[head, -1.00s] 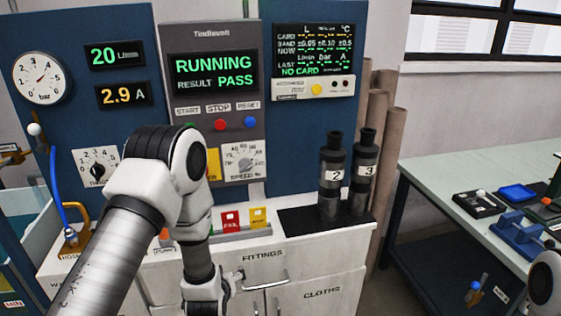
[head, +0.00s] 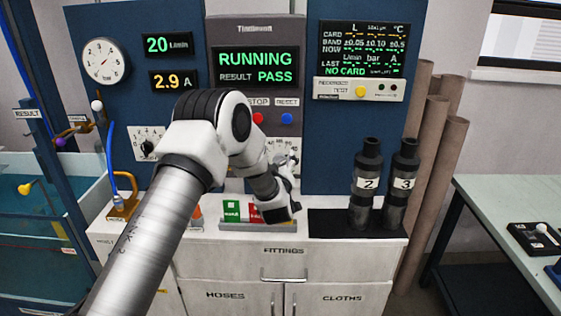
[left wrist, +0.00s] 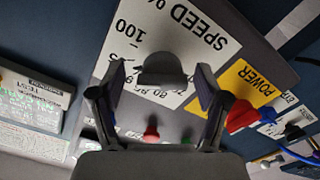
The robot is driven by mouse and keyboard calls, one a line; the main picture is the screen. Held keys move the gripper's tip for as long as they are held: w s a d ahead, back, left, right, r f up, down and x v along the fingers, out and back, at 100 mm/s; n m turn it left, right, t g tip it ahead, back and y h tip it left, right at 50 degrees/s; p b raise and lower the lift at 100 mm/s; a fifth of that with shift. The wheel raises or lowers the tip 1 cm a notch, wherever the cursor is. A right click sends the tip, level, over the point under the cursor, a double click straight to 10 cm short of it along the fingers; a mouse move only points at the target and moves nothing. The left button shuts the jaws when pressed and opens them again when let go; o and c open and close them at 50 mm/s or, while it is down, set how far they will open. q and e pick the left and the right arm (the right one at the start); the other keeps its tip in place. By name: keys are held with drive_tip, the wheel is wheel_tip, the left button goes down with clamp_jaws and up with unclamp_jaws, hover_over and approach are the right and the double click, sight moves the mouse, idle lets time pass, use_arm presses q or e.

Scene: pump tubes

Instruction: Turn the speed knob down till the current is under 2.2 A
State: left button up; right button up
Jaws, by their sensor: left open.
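The current display (head: 173,80) reads 2.9 A in the head view. The flow display (head: 168,44) above it reads 20 L/min. The grey speed knob (left wrist: 165,70) sits on its white scale plate (left wrist: 130,38) in the left wrist view, which shows it upside down. My left gripper (left wrist: 162,80) is open, with one finger on each side of the knob; I see gaps between the fingers and the knob. My right gripper is not in view.
A red power lever (left wrist: 245,115) is close beside one finger. The panel screen (head: 256,67) reads RUNNING and PASS. Red (head: 258,118) and blue (head: 287,118) buttons sit above the arm. Dark cylinders numbered 2 (head: 366,184) and 3 (head: 403,184) stand on a black mat to the right.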

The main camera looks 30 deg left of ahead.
use_arm(q)
drive_tip(key=shift+s+a, duration=0.1)
drive_tip(key=shift+s, duration=0.05)
drive_tip(key=shift+c, duration=1.3)
drive_tip(key=c, duration=0.9)
